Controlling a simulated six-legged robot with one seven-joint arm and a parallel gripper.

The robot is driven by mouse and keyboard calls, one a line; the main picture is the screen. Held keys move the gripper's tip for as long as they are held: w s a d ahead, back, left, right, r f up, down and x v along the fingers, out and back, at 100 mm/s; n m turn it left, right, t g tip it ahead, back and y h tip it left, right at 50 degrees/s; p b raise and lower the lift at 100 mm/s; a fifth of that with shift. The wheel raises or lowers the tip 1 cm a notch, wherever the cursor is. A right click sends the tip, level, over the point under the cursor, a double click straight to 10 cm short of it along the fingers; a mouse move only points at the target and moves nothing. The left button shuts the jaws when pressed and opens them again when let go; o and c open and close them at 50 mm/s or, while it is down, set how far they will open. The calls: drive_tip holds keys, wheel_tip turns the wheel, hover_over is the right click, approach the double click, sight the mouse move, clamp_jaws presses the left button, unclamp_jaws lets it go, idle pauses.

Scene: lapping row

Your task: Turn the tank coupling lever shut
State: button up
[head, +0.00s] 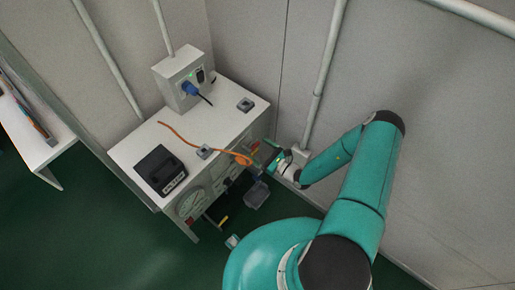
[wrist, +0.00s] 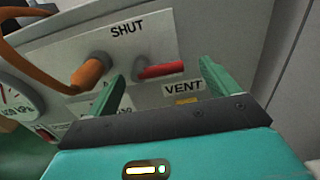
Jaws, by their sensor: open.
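The coupling lever (wrist: 163,71) has a red grip and a grey pivot at its left end. It points right in the wrist view, with the SHUT label (wrist: 127,29) above its pivot and the VENT label (wrist: 183,87) below its grip. An orange hose (wrist: 88,74) joins the panel left of the lever. My gripper (wrist: 162,72) is open, its green fingers on either side of the lever in the picture; I see no clear contact, and the depth gap is hard to judge. In the head view my gripper (head: 273,156) is at the panel's right end.
A white bench (head: 135,145) carries a black box (head: 160,170) and a grey socket box (head: 182,78) with a blue plug. The orange hose (head: 190,138) lies across its top. A round gauge (wrist: 18,103) is left on the panel. A grey bin (head: 257,194) stands below. Walls are close behind and right.

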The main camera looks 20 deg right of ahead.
drive_tip(key=shift+x, duration=0.75)
drive_tip(key=c, duration=0.9)
drive_tip(key=shift+d, duration=0.1)
